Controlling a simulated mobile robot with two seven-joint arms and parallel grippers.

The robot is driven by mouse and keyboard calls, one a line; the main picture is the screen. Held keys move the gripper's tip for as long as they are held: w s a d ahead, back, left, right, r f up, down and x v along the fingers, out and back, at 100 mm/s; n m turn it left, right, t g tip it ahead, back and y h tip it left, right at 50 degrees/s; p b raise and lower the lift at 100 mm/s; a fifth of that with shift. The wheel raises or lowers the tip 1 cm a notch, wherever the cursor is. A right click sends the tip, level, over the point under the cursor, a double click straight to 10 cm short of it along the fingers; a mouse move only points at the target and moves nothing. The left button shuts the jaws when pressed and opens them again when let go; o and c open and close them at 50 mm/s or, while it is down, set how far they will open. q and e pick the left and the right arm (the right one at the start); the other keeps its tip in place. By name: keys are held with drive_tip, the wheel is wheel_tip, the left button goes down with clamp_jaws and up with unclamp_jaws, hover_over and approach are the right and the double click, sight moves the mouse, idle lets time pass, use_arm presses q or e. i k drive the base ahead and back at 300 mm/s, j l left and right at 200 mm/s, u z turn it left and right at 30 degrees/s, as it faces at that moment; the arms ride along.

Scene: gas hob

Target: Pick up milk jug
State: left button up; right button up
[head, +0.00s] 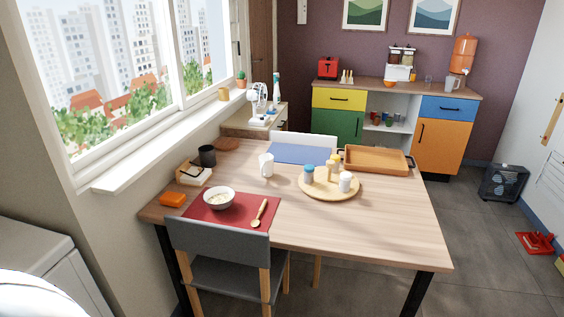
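A white jug (266,166), which looks like the milk jug, stands upright on the wooden dining table (370,225), left of the table's middle. It is small in the view, and I cannot see whether anything is in it. Neither of my grippers shows in the head view, and nothing is touching the jug.
A round board (318,190) with several small containers stands right of the jug. A bowl (219,198) and wooden spoon lie on a red mat (200,213). A grey chair (222,246) blocks the front left edge. The table's right front is clear.

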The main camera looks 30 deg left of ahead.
sight(265, 168)
drive_tip(key=u, duration=1.35)
